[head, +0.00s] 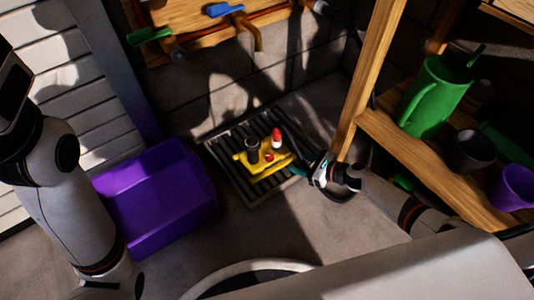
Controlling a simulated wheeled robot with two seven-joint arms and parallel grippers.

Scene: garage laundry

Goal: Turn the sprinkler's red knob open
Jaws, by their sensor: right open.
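The yellow sprinkler (267,166) sits on a dark slatted grate on the floor in the head view. Its red knob (276,137) stands up at the back right, with a pale part beneath it. A dark cylindrical part (252,146) stands to its left, and a small red spot shows on the front of the body. My right gripper (308,166) is just right of the sprinkler, low and pointing toward it. It is open, and its fingers are dark and hard to make out; I see no contact with the knob. My left arm is at the left edge, but its gripper is out of view.
The grate (236,181) lies against the wall. A purple bin (155,205) stands to its left. A wooden shelf (421,160) at right holds a green watering can (433,97) and pots. Its post (367,75) rises close behind my right gripper. Pipes with handles cross the back wall.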

